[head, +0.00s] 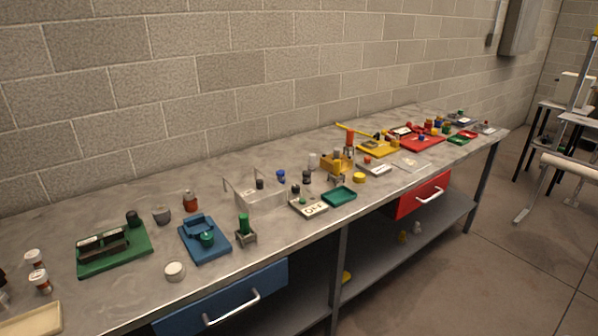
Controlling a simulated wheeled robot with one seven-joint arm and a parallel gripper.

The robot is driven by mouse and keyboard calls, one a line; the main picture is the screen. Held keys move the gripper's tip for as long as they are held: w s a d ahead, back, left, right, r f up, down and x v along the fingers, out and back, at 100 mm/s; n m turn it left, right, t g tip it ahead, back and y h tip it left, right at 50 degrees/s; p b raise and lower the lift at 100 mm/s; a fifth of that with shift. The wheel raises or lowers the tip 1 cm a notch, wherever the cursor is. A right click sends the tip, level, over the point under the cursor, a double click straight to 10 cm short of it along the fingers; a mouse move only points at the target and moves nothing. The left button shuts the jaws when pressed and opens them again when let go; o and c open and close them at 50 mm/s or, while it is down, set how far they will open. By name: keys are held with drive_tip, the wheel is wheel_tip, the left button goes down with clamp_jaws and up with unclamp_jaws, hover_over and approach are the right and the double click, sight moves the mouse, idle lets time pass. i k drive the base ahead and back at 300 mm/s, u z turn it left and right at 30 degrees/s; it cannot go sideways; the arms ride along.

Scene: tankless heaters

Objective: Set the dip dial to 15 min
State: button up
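I cannot make out which thing is the dip dial, and no "15 min" mark is readable at this distance. A pale box (314,210) at the front middle of the bench carries dark lettering that looks like "OFF", with small dark and green knobs at its back edge. A grey flat device (374,169) lies further right, too small to read. A blue base with a round green part (207,239) sits left of the middle. My gripper is not in view.
A long grey bench (145,194) runs along a block wall. A green base (130,257), a clear tray (262,200), a teal tray (340,196), a yellow tray (382,149) and a red tray (427,143) crowd it. A blue drawer (215,297) and red drawer (421,194) are below.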

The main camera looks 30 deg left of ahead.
sight(295, 189)
drive_tip(key=u, duration=0.3)
drive_tip(key=i, duration=1.05)
drive_tip(key=u, duration=1.6)
drive_tip(key=i, duration=1)
drive_tip(key=u, duration=0.9)
